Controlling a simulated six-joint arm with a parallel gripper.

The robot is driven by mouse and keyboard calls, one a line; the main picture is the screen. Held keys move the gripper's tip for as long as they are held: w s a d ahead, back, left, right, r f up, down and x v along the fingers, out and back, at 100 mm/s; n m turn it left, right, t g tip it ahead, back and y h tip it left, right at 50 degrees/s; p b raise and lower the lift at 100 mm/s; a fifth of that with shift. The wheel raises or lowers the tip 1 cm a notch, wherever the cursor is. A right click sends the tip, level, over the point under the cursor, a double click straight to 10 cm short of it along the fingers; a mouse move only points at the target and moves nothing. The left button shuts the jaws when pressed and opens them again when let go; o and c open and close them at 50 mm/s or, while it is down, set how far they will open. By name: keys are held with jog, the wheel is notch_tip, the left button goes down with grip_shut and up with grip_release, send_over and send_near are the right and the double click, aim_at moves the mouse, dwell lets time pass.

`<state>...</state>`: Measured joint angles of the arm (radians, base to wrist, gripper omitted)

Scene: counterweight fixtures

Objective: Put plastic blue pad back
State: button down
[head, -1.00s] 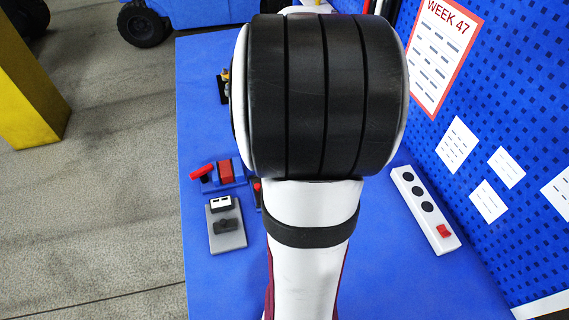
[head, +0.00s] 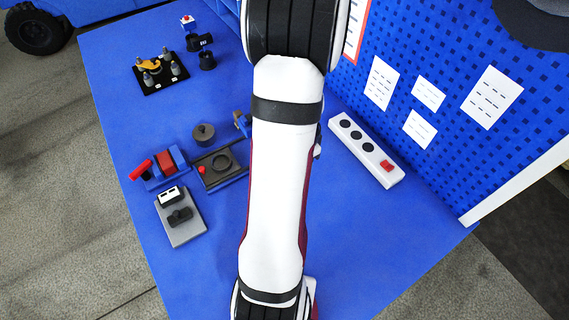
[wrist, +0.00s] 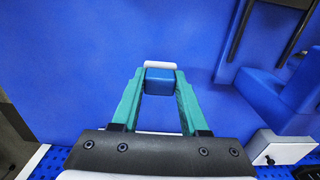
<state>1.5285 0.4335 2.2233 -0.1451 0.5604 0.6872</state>
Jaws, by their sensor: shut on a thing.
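In the wrist view, my gripper (wrist: 160,74) has two green fingers shut on a small blue block, which looks like the plastic blue pad (wrist: 160,84). A white strip (wrist: 161,65) spans the far end at the fingertips. A blue surface lies beyond the fingers; I cannot tell how far off it is. In the head view my arm covers the middle of the bench, and the gripper and pad cannot be made out. A small blue part (head: 242,123) shows at the arm's left edge; I cannot tell what it belongs to.
On the blue bench (head: 350,240), left of my arm, are a red-handled fixture (head: 166,163), a dark plate with a ring (head: 222,168), a dark weight (head: 203,133) and a grey plate (head: 184,230). A black board (head: 155,88) stands farther back. A power strip (head: 365,151) lies right.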

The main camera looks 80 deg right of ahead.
jog(key=shift+w+d+f, duration=0.1)
jog(key=shift+w+f, duration=0.05)
jog(key=shift+f, duration=0.95)
jog(key=shift+w+d+f, duration=0.1)
jog(key=shift+w+f, duration=0.05)
jog(key=shift+f, duration=0.95)
jog(key=shift+f, duration=0.1)
jog(key=shift+c, duration=2.1)
grip_release()
notch_tip(320, 180, up, 12)
jog(key=shift+r, duration=0.15)
